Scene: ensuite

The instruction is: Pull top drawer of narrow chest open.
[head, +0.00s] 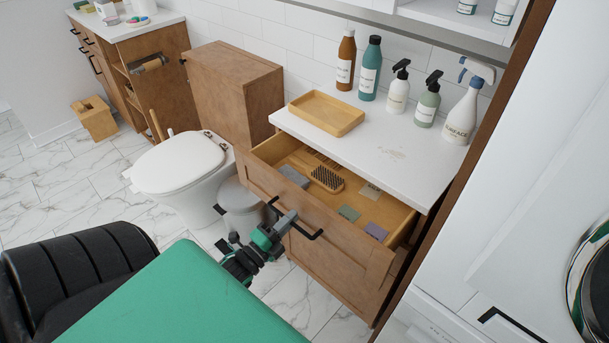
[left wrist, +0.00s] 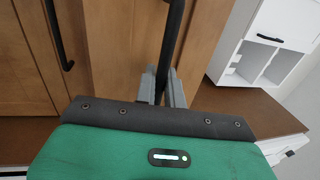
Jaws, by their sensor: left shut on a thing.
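The narrow chest has a white top (head: 385,157) and wooden fronts. Its top drawer (head: 330,240) stands pulled out, with its inside showing. My left gripper (head: 287,219) is shut on the black bar handle (head: 310,235) of that drawer, near the bar's middle. In the left wrist view, the gripper fingers (left wrist: 164,88) close around the black handle (left wrist: 171,40). In the drawer lie a bristle brush (head: 326,179), a grey block (head: 294,176), a green block (head: 349,213) and a purple block (head: 376,231). My right gripper is not in view.
A wooden tray (head: 326,113) and several bottles, including a white spray bottle (head: 462,115), stand on the chest top. A grey bin (head: 240,207) and a toilet (head: 182,165) are left of the drawer. A white appliance (head: 520,230) is at right.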

